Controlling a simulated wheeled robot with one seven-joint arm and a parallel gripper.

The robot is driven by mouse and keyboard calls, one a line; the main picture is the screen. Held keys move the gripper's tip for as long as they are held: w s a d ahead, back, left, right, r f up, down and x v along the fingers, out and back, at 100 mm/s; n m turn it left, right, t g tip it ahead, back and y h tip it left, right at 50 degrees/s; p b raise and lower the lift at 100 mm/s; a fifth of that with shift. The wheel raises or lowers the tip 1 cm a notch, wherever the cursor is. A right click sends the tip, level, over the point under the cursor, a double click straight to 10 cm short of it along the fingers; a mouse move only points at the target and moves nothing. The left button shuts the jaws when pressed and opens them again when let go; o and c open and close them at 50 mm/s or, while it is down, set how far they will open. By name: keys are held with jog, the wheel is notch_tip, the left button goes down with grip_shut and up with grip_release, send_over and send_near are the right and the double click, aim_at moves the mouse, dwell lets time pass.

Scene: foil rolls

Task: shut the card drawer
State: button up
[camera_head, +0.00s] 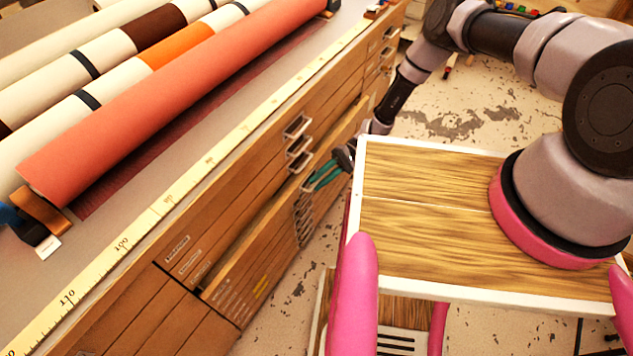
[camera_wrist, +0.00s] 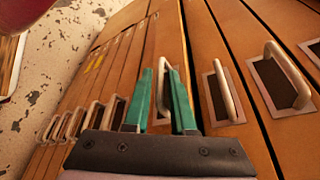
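A wooden drawer cabinet (camera_head: 215,215) stands under the worktop. One long drawer (camera_head: 240,288), which I take for the card drawer, stands out from the cabinet front with a dark gap along its top edge. My gripper (camera_head: 318,178) is at the row of handles on this front. In the wrist view, my gripper's green fingers (camera_wrist: 160,72) are apart, one on each side of a pale metal handle (camera_wrist: 161,42). The handle shows between them. I cannot tell whether either finger touches it. The drawer's inside is hidden.
Other drawer handles (camera_wrist: 285,75) lie close by on both sides. Rolls, including a red one (camera_head: 180,100), lie on the worktop beside a yellow ruler strip (camera_head: 180,190). The worn floor (camera_head: 470,105) beyond my arm looks largely clear.

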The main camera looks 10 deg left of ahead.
jog(key=shift+s+a+f, duration=0.15)
jog(key=shift+s+a, duration=0.3)
jog(key=shift+s, duration=0.1)
grip_shut()
dwell(1.1)
